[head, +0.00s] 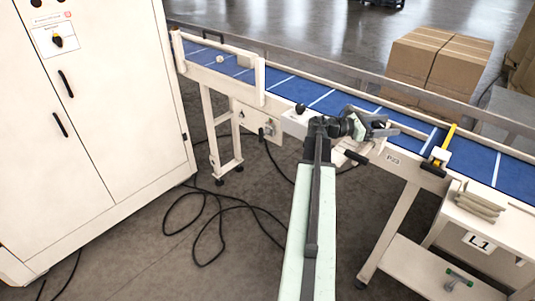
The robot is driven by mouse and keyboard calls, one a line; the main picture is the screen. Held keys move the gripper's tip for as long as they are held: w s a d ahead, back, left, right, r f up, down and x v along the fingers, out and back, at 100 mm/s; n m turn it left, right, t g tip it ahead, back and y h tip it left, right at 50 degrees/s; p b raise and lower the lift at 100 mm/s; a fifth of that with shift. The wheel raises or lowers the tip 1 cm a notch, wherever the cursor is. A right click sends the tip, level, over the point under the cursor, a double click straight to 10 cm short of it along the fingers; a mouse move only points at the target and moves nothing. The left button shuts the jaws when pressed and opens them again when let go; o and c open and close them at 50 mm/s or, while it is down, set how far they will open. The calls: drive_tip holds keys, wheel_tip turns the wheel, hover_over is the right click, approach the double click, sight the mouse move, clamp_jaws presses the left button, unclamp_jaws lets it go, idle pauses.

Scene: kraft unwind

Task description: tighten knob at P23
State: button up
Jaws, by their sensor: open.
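The label P23 (393,160) is on the cream side rail of the conveyor (407,172). A dark handle-like part (355,157) sticks out from the rail just left of the label; I cannot tell whether it is the knob. My gripper (385,127) is open, at the rail's near edge, above and a little left of the label. It overlaps the blue belt in the picture, and I see nothing held in it. My gripper and wrist hide part of the rail behind them. A small black knob (300,108) shows further left on the rail.
A white cabinet (110,130) stands at the left. Cardboard boxes (425,60) stand behind the conveyor. A yellow-handled tool (443,145) sits across the rail right of the label. Black cables (225,208) lie on the otherwise open floor. A lower shelf (415,262) is at bottom right.

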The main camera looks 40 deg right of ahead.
sight(373, 126)
drive_tip(key=n+t+h, duration=0.2)
drive_tip(key=t, duration=0.1)
drive_tip(key=shift+a, duration=0.15)
drive_tip(key=v, duration=0.7)
drive_tip(key=shift+w, duration=0.3)
drive_tip(key=w+a+f+m+t+y+p, duration=0.3)
drive_tip(key=w+a+f, duration=0.2)
drive_tip(key=w+a, duration=0.6)
drive_tip(key=w+a+f+m+t+y+p, duration=0.3)
drive_tip(key=w+a+f+t, duration=0.1)
drive_tip(key=w+a, duration=0.7)
drive_tip(key=shift+w+a+f+m+y, duration=0.35)
drive_tip(key=shift+a+f, duration=0.3)
drive_tip(key=shift+a, duration=0.3)
